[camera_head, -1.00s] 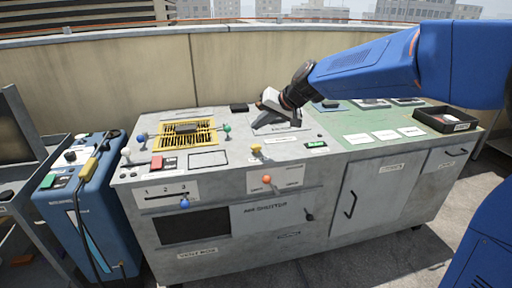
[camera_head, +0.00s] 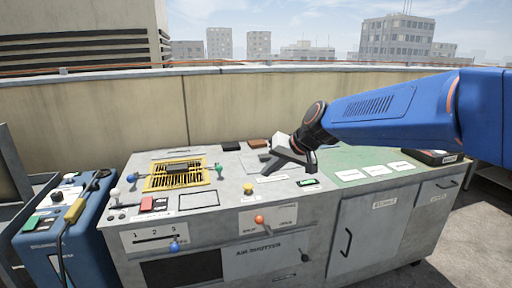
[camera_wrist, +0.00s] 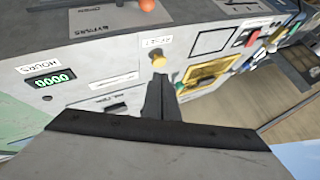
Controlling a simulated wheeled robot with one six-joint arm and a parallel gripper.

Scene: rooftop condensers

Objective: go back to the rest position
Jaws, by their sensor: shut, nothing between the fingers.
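My gripper (camera_head: 272,166) shows in the head view at the end of my blue arm, over the middle of the grey console top (camera_head: 222,212). Its fingers point down and to the left. In the wrist view my gripper (camera_wrist: 158,84) has its dark fingers together, with nothing between them. They point towards the yellow knob (camera_wrist: 159,57), which also shows in the head view (camera_head: 248,188). I cannot tell the exact gap between the fingertips and the console.
The console carries a yellow grille (camera_head: 177,174), a green knob (camera_head: 219,168), an orange knob (camera_head: 259,219) and a blue knob (camera_head: 174,246). A black tray (camera_head: 436,157) stands on the right. A blue unit (camera_head: 60,245) with a cable stands left. A parapet wall (camera_head: 130,110) runs behind.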

